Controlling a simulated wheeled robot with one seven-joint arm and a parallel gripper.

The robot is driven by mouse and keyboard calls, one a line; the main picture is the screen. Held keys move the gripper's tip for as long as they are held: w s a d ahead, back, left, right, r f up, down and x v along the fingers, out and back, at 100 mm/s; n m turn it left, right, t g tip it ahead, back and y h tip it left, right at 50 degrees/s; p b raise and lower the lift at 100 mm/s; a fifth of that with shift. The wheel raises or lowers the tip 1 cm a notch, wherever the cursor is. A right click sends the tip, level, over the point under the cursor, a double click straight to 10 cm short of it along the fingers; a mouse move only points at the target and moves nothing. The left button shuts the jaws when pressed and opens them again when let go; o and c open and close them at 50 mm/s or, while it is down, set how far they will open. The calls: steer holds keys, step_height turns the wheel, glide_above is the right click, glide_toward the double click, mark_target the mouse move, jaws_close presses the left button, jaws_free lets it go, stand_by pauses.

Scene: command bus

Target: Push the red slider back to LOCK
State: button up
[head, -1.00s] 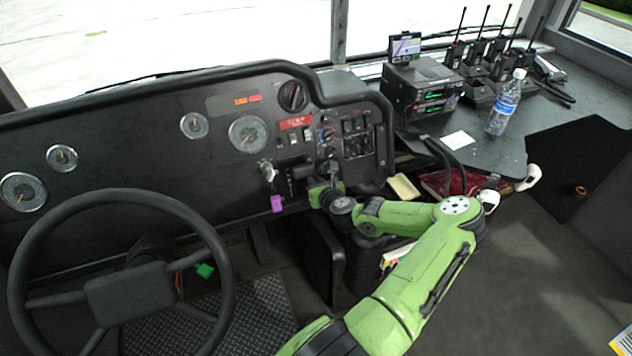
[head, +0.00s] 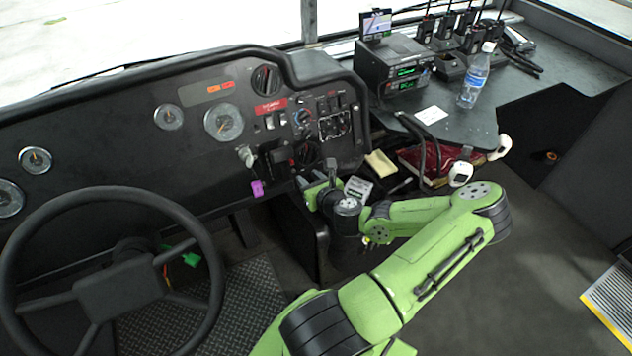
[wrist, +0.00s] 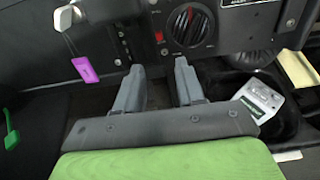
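A small red piece (wrist: 159,37), which may be the red slider, shows on the black dash panel in the wrist view, left of a round dial (wrist: 188,27). A tiny red spot (head: 291,162) shows near the matching dial (head: 307,153) in the head view. I cannot read a LOCK mark or tell the slider's position. My gripper (wrist: 160,68) is open and empty, its two grey fingers apart and pointing at the panel just below the red piece. In the head view my gripper (head: 317,173) is in front of the lower dash edge, partly hidden by my wrist.
A key with a purple tag (wrist: 84,69) hangs left of my gripper. A grey device (wrist: 260,98) lies in a tray at right. The steering wheel (head: 107,283) stands at left; a bottle (head: 474,75) and radios stand on the right shelf.

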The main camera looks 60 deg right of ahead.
steer(key=v, duration=0.4)
steer(key=shift+s+a, duration=0.15)
steer(key=shift+s, duration=0.15)
steer(key=shift+w+r, duration=0.1)
steer(key=w+a+r+n+g+y+p, duration=0.35)
steer(key=a+n, duration=0.55)
steer(key=n, duration=0.3)
steer(key=w+a+r+n+g+y+p, duration=0.25)
steer(key=a+r+n+y, duration=0.2)
steer(key=a+n, duration=0.6)
steer(key=s+a+r+n+p, duration=0.2)
steer(key=s+a+r+n, duration=0.2)
steer(key=r+n, duration=0.2)
steer(key=s+a+r+n+p, duration=0.2)
steer(key=r+n, duration=0.5)
steer(key=r, duration=0.4)
steer(key=s+a+r+n+h+p, duration=0.1)
steer(key=s+a+r+n+p, duration=0.1)
steer(key=s+a+r+n, duration=0.3)
step_height(320, 180, up, 4)
steer(key=shift+s+a+n, duration=0.3)
steer(key=shift+a+n, duration=0.55)
